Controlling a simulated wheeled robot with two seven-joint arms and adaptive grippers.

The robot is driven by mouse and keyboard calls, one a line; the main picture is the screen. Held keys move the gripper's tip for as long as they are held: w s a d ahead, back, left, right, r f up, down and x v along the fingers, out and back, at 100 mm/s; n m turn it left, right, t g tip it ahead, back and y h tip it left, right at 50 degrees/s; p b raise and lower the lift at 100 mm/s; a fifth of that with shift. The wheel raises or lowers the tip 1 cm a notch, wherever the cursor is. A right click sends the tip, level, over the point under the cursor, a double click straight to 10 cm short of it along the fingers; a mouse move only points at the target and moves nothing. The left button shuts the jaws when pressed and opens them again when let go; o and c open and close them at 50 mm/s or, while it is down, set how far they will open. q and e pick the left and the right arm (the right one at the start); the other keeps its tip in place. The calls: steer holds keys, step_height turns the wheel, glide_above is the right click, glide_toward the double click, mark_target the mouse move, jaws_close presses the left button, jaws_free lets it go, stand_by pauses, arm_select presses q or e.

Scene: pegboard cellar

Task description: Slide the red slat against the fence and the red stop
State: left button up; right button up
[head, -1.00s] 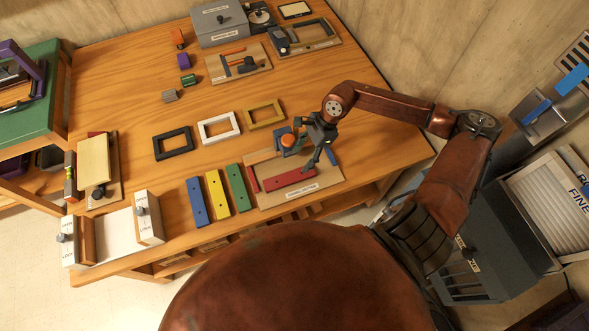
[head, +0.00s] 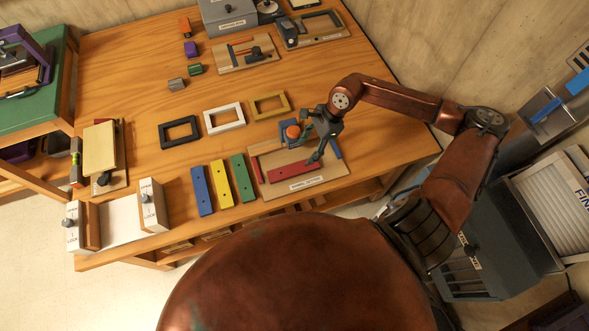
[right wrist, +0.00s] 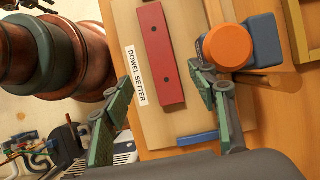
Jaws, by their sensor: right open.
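The red slat (head: 290,172) lies flat on the dowel setter board (head: 335,172), behind its label. The red stop (head: 257,170) is a thin strip at the board's left; a small gap appears between it and the slat's left end. I cannot clearly make out the fence. My right gripper (head: 315,158) is open over the slat's right end. In the right wrist view the slat (right wrist: 160,55) shows between the spread fingers (right wrist: 161,80); I cannot tell whether they touch it. My left gripper is not in view.
A blue block with an orange knob (head: 293,132) stands behind the slat, close to the gripper. A blue strip (head: 336,149) is at the board's right. Blue, yellow and green slats (head: 220,183) lie left of the board. Three frames (head: 224,118) lie behind.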

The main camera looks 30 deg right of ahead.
steer(key=shift+c, duration=0.5)
